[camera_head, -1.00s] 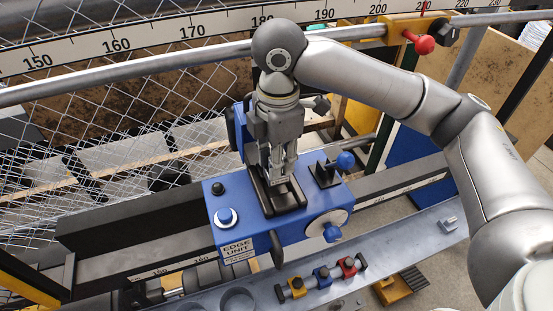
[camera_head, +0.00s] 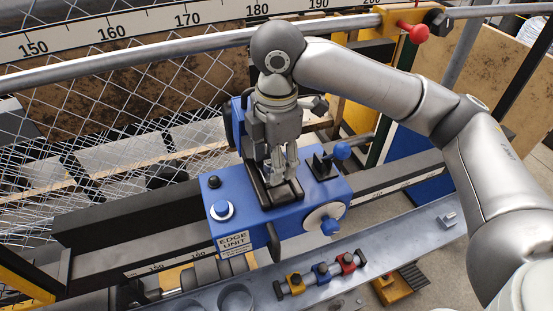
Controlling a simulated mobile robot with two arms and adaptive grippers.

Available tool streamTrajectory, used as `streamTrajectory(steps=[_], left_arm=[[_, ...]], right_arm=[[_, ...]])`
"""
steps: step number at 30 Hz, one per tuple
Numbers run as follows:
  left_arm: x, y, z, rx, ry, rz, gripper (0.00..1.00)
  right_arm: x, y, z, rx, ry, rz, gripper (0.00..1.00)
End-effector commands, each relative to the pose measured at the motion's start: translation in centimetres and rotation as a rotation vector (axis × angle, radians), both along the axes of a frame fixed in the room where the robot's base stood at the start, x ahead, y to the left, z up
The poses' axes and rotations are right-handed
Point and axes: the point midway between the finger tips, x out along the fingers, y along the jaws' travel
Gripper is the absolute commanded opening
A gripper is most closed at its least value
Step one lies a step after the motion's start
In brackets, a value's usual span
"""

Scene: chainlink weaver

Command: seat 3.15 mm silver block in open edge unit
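The blue edge unit (camera_head: 290,220) stands on the rail, with a black open slot (camera_head: 259,188) on its top. My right gripper (camera_head: 282,178) points down at this slot, its fingertips at or just above the slot's inside. The fingers hide most of what lies between them. I cannot make out a silver block there, nor whether the fingers are shut on one. My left gripper is not in view.
A rack with yellow, blue and red blocks (camera_head: 321,272) lies on the grey tray in front. The unit carries a blue-handled knob (camera_head: 326,219), a black post (camera_head: 322,166) and a blue button (camera_head: 222,209). Chain-link mesh (camera_head: 110,120) and a numbered scale (camera_head: 130,31) lie behind.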

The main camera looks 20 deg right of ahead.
Motion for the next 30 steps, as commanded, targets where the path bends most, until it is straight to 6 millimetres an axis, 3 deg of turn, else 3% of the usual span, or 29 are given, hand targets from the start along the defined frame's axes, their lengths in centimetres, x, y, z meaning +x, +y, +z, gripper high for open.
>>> streamTrajectory(steps=[1, 11, 14, 22, 30], left_arm=[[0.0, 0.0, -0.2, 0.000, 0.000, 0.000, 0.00], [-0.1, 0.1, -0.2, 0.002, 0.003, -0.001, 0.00], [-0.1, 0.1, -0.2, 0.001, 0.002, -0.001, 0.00], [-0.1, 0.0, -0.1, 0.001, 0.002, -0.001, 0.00], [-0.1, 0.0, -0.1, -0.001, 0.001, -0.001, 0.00]], right_arm=[[-0.3, 0.0, -1.2, -0.007, 0.024, 0.002, 0.51], [-0.4, 0.0, -0.5, -0.007, 0.023, 0.002, 0.51], [-0.5, 0.0, 1.0, -0.005, 0.017, 0.003, 0.51], [-1.2, -0.1, 7.5, -0.003, -0.004, 0.002, 0.51], [-1.7, -0.2, 11.3, -0.001, -0.009, -0.001, 0.51]])
